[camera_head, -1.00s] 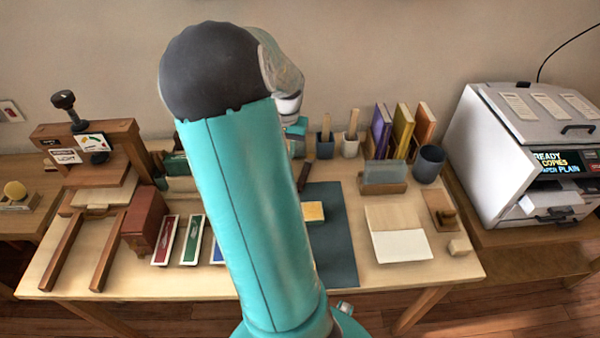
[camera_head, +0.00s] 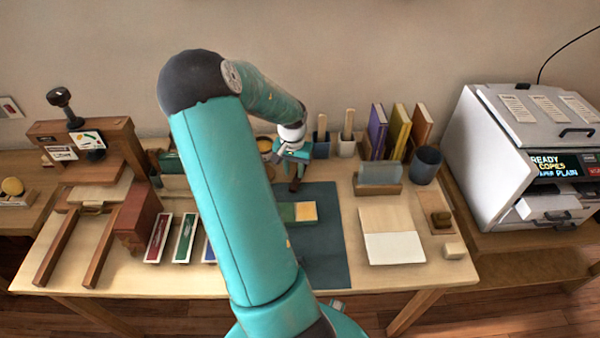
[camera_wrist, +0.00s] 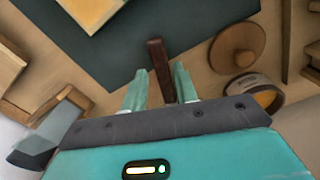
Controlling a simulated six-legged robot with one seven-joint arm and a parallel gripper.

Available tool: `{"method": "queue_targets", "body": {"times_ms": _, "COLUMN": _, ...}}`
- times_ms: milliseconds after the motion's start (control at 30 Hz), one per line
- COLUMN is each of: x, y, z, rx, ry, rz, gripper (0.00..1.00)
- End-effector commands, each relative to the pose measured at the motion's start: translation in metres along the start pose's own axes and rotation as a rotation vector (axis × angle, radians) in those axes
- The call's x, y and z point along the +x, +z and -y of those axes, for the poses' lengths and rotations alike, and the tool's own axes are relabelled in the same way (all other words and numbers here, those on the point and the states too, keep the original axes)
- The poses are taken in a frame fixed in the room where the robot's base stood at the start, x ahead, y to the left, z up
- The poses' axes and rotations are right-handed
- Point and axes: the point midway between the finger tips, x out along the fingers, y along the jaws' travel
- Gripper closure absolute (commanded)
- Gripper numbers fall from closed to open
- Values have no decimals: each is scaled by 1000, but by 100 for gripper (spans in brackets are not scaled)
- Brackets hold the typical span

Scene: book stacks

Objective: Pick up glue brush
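A dark brown stick-like handle (camera_wrist: 160,66), which looks like the glue brush, shows in the wrist view. Its near end lies between the two teal fingers of my gripper (camera_wrist: 160,84), with gaps showing on both sides. In the head view the brown handle (camera_head: 295,184) shows just below my gripper (camera_head: 293,160), at the back edge of the dark mat. My gripper is open and points down at it. The fingers hide the brush's other end, and I cannot tell how far above it they are.
A round pot with amber contents (camera_wrist: 266,96) and a round wooden lid (camera_wrist: 237,47) are close to the right of the fingers. Cups with upright wooden handles (camera_head: 347,148) stand behind right.

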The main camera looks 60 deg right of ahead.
Motion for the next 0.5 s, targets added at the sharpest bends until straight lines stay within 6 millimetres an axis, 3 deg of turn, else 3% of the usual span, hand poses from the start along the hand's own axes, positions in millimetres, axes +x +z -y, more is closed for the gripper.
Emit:
{"method": "queue_targets", "body": {"times_ms": 333, "x": 44, "y": -2, "z": -2, "rx": -1, "ry": 1, "rz": 2, "gripper": 71}}
{"method": "queue_targets", "body": {"times_ms": 500, "x": 53, "y": -2, "z": -2, "rx": -3, "ry": 0, "rz": 0, "gripper": 71}}
